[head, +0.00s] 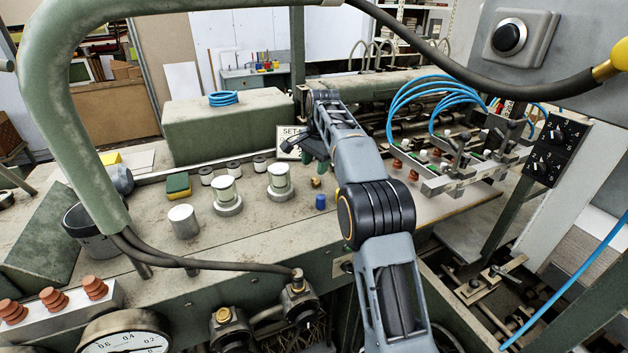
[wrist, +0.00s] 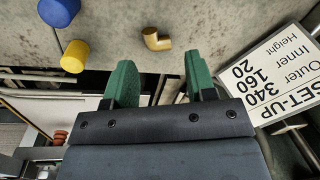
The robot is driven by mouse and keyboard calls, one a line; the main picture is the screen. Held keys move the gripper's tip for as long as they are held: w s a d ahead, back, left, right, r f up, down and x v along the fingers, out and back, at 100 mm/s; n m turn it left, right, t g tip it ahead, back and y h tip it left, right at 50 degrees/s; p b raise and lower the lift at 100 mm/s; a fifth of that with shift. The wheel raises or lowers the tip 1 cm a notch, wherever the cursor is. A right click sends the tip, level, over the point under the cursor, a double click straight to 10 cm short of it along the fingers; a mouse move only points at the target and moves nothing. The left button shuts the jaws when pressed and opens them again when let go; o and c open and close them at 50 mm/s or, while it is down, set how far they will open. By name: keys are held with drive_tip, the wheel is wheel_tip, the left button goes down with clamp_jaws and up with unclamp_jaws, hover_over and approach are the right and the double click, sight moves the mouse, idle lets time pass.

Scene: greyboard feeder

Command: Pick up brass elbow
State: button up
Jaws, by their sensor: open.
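The brass elbow (wrist: 156,39) is a small golden bent fitting on the grey worktop. In the wrist view it lies just beyond the fingertips, roughly in line with the gap between them. A small brass-coloured piece in the head view (head: 316,183) appears to be the same elbow, close beside my arm. My gripper (wrist: 157,75) shows two green fingers spread apart with nothing between them. In the head view my gripper (head: 309,147) is partly hidden and hangs over the worktop near the set-up card.
A blue cylinder (wrist: 59,11) and a yellow one (wrist: 75,56) are left of the elbow in the wrist view. The SET-UP card (wrist: 286,75) stands close on the right. Metal cylinders (head: 280,178) stand left of my gripper; a valve rack with blue hoses (head: 470,165) is right.

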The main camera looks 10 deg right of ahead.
sight(313, 182)
drive_tip(key=shift+w+a+f, duration=0.15)
drive_tip(key=shift+w+f, duration=0.05)
drive_tip(key=shift+f, duration=1.25)
drive_tip(key=shift+w+a+f, duration=0.1)
drive_tip(key=shift+w+f, duration=0.05)
drive_tip(key=shift+f, duration=1.3)
drive_tip(key=c, duration=0.6)
drive_tip(key=shift+s, duration=0.15)
